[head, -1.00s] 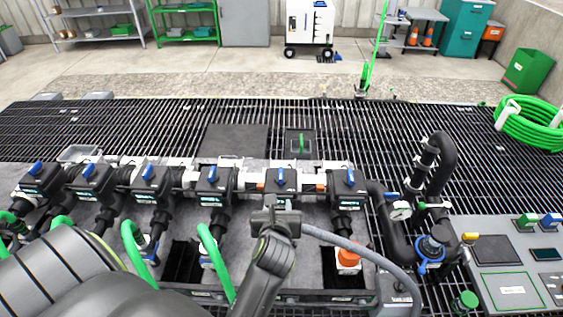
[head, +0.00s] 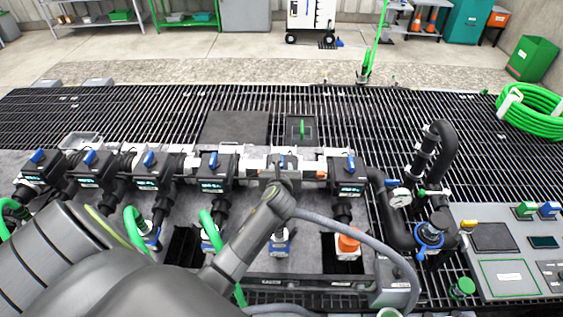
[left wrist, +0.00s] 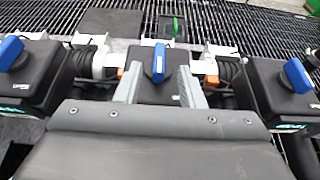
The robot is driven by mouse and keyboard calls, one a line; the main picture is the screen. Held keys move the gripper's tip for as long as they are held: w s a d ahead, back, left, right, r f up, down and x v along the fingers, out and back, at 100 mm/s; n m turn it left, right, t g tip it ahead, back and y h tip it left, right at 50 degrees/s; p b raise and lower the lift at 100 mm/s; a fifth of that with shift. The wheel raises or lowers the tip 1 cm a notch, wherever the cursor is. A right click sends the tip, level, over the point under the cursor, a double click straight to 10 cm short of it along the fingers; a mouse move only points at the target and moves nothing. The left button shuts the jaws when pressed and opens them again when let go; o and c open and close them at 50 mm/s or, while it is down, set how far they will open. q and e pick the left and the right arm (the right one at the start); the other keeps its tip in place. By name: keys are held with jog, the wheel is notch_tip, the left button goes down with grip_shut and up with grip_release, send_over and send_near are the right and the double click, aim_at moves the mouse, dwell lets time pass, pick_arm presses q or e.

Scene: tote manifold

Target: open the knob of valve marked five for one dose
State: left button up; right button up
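A row of black valve boxes with blue knobs crosses the manifold. The fifth from the left (head: 265,166) is mostly hidden by my left gripper in the head view; I cannot read its number. In the left wrist view its blue knob (left wrist: 159,62) points roughly straight along the view. My left gripper (left wrist: 160,84) is open, one grey finger on each side of that knob, with gaps showing and no clear contact. In the head view the left gripper (head: 282,166) is over this valve. My right gripper is not in view.
Neighbouring valves with blue knobs stand close on the left (head: 212,172) and right (head: 349,175). Green hoses (head: 134,228) rise in front at the left. A black pipe with a gauge (head: 400,197) and a control panel (head: 505,240) are at the right. Dark grating lies behind.

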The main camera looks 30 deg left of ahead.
pick_arm(q)
jog(key=shift+x, duration=2.3)
grip_shut()
